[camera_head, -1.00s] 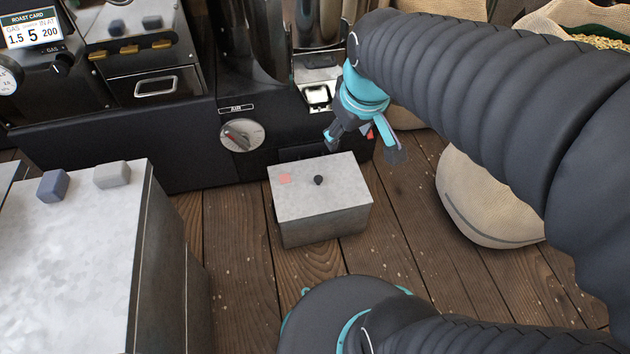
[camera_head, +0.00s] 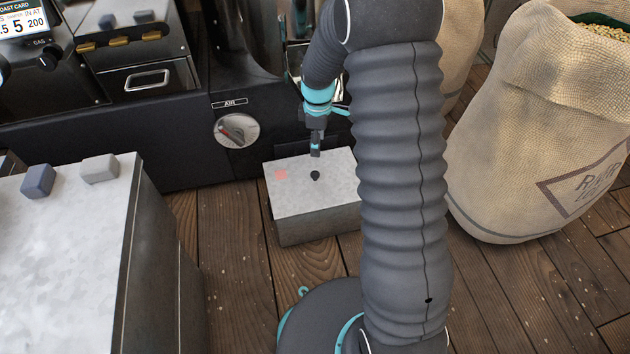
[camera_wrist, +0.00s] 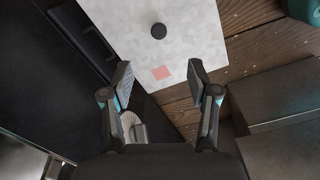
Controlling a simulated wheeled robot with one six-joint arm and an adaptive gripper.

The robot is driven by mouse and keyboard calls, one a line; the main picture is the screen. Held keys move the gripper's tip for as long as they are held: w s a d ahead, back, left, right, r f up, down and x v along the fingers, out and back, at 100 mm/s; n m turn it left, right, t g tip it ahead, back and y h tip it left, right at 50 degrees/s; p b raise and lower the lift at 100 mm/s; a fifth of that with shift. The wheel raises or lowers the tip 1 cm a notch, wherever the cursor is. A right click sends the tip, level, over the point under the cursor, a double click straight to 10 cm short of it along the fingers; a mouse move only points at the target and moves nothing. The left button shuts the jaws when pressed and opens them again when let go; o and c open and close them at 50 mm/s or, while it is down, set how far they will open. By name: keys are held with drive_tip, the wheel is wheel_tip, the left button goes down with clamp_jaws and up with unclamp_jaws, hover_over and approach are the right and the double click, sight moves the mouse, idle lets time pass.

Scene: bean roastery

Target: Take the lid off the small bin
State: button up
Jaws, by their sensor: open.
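The small bin (camera_head: 318,224) is a grey metal box on the wooden floor in front of the roaster. Its pale lid (camera_head: 300,198) is on top, with a small black knob (camera_head: 315,175) in the middle and a pink square patch near one corner. My gripper (camera_head: 315,152) points down above the lid's far part, near the knob. In the wrist view my gripper (camera_wrist: 160,80) is open with nothing between its fingers. The lid (camera_wrist: 190,40) lies beyond the fingertips there, and the knob (camera_wrist: 158,31) is above the gap between them.
The roaster's dark base (camera_head: 110,135) with its air dial (camera_head: 236,130) stands close behind the bin. A metal-topped cabinet (camera_head: 70,250) with two small blocks is at left. A burlap sack (camera_head: 530,130) stands at right. Plank floor lies bare between cabinet and bin.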

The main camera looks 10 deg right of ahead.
wheel_tip(320, 180, down, 2)
drive_tip(key=b, duration=0.1)
hover_over(315, 174)
drive_tip(key=f, duration=0.7)
drive_tip(key=shift+d+f, duration=0.25)
drive_tip(key=shift+f, duration=0.05)
drive_tip(key=shift+a+f+b, duration=0.2)
drive_tip(key=shift+f+b, duration=0.35)
drive_tip(key=shift+f, duration=2.3)
clamp_jaws()
